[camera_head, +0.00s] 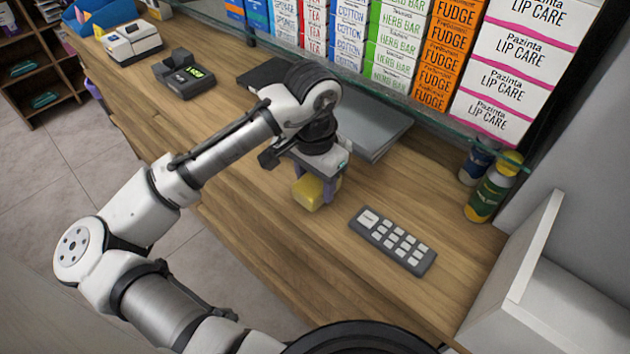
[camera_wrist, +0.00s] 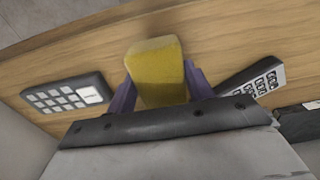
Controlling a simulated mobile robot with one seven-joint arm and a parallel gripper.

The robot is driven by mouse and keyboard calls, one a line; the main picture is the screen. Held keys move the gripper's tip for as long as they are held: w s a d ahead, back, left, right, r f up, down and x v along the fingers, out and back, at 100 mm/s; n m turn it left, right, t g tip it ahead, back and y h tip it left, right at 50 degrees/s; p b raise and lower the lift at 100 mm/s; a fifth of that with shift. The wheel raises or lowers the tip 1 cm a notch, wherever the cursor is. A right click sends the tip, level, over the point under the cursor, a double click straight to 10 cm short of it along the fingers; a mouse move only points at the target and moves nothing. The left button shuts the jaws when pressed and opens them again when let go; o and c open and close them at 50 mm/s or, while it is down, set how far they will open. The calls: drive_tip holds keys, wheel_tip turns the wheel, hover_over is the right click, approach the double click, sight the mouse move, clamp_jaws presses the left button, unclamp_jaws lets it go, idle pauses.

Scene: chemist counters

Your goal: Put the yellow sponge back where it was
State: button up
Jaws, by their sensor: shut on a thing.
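The yellow sponge (camera_head: 312,192) is a small block held between the fingers of my gripper (camera_head: 318,186), over the front part of the wooden counter (camera_head: 262,205). In the wrist view the sponge (camera_wrist: 157,72) sits between the two purple fingers of my gripper (camera_wrist: 160,88), which are shut on its sides. The sponge's lower side is hidden in the wrist view, and I cannot tell whether it touches the counter.
A grey keypad (camera_head: 392,240) lies right of the sponge. A flat grey case (camera_head: 372,128) lies behind my gripper. A card terminal (camera_head: 184,74) stands at left. Bottles (camera_head: 492,190) stand at right. Stacked boxes (camera_head: 400,50) line the back. The counter's front edge is close.

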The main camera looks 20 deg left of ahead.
sight(313, 182)
drive_tip(key=shift+f, duration=0.4)
drive_tip(key=shift+f, duration=0.15)
drive_tip(key=o, duration=1.2)
wheel_tip(313, 182, up, 12)
drive_tip(key=shift+b, duration=0.3)
drive_tip(key=shift+s, duration=0.2)
